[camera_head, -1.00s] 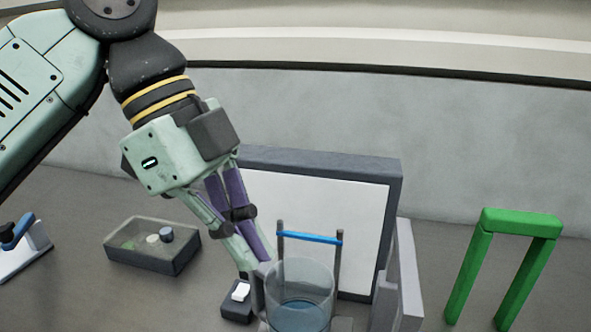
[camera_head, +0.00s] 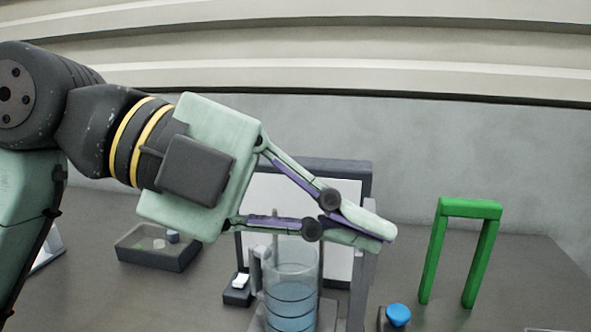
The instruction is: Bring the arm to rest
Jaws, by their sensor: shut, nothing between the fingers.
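My gripper (camera_head: 384,236) is in the head view, above the middle of the table. It points right and a little downward. Its two fingers meet at the tips with nothing between them. My arm comes in from the left edge. The gripper passes in front of the white panel and above the clear container, touching neither as far as I can tell.
Below the gripper stand a clear container (camera_head: 291,290) with bluish contents and a small box with a white switch (camera_head: 239,284). A grey-framed white panel (camera_head: 345,190) is behind. A blue knob (camera_head: 398,314), green arch (camera_head: 470,208) and dark tray (camera_head: 160,258) stand around.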

